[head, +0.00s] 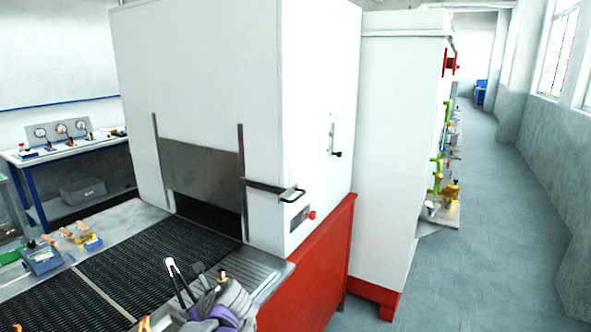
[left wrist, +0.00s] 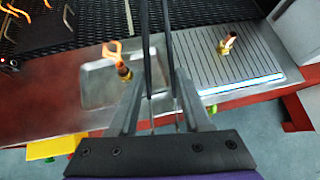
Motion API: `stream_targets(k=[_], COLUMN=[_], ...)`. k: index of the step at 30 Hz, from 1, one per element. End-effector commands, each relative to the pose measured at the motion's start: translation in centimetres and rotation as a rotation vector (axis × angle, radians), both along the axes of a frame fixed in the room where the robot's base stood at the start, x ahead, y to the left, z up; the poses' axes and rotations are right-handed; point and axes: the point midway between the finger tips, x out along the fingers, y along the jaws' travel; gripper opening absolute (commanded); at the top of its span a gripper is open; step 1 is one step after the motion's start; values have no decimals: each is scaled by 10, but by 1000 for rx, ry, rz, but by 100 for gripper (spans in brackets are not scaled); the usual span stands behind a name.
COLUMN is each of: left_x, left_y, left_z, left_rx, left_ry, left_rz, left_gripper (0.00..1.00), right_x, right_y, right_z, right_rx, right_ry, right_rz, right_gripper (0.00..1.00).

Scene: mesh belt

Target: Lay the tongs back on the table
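My left gripper (head: 208,292), with purple and grey parts, is low in the middle of the head view. Its two grey fingers (left wrist: 160,100) show in the left wrist view, shut around the tongs (left wrist: 148,50). The tongs are two long dark arms pointing away from the gripper, over the metal surface and toward the belt. Their far ends are cut off in the wrist view. In the head view the tongs (head: 177,277) stick up from the gripper with a pale upper end. The grooved metal table top (left wrist: 203,72) lies right of the tongs. My right gripper is not in view.
A brass and copper piece (left wrist: 227,46) stands on the grooved top. Another with an orange loop (left wrist: 122,66) stands at a shallow metal tray (left wrist: 95,97). The black mesh belt (head: 150,255) runs into the white furnace (head: 200,80). A blue meter box (head: 42,258) sits left.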

Motion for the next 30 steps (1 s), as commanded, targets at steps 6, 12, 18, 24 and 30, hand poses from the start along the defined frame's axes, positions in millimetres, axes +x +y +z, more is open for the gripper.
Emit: stream_targets(k=[6,12,18,24,30], left_x=[5,-2,-4,-4,-4], left_y=[-38,-58,-62,-62,-62], left_z=[-70,-95,-99,-99,-99], left_rx=[-1,-1,-2,-1,-1], left_ry=[-3,-3,-2,-2,-1], left_rz=[-329,-498,-532,-530,-529], left_gripper=[44,44,44,44,44], right_x=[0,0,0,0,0], right_y=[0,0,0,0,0], right_z=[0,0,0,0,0], right_rx=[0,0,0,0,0], right_ry=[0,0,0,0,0], right_rz=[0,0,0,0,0], right_gripper=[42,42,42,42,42])
